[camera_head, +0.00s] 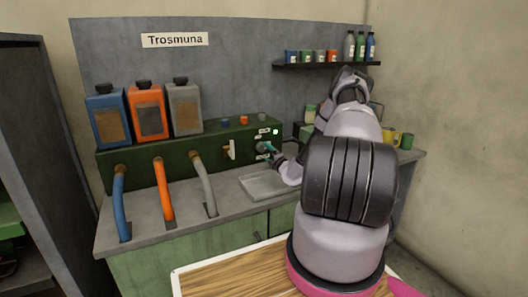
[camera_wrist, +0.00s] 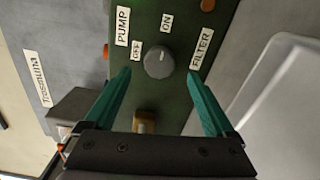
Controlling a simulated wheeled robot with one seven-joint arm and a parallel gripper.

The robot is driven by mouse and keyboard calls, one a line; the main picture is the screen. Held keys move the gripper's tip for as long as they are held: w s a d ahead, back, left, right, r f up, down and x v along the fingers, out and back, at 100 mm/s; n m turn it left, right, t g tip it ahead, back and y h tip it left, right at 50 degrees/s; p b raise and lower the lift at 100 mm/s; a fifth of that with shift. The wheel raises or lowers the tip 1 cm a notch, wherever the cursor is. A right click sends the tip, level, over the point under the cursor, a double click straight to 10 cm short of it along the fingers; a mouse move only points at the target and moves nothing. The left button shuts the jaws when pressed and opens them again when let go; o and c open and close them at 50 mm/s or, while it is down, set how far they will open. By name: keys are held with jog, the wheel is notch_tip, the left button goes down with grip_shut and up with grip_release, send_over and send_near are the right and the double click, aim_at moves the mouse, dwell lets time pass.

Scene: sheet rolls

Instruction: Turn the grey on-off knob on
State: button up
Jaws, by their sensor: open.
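The round grey knob (camera_wrist: 159,62) sits on the dark green panel, with an OFF label (camera_wrist: 136,48) and an ON label (camera_wrist: 167,21) beside it. I cannot tell for certain which label its pointer faces. My gripper (camera_wrist: 159,74) has two teal fingers, open and empty, one on each side of the knob in the wrist view. No contact with the knob shows. In the head view my gripper (camera_head: 270,149) is at the right end of the green panel (camera_head: 130,168), partly covering the knob area.
PUMP (camera_wrist: 122,26) and FILTER (camera_wrist: 201,48) labels flank the knob. Blue (camera_head: 109,120), orange (camera_head: 148,115) and grey (camera_head: 186,112) canisters stand on the panel housing. A shallow tray (camera_head: 262,184) lies on the counter below. A shelf (camera_head: 325,65) holds small containers.

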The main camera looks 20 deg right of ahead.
jog(key=s, duration=0.5)
jog(key=shift+s+d, duration=0.1)
jog(key=shift+s, duration=0.2)
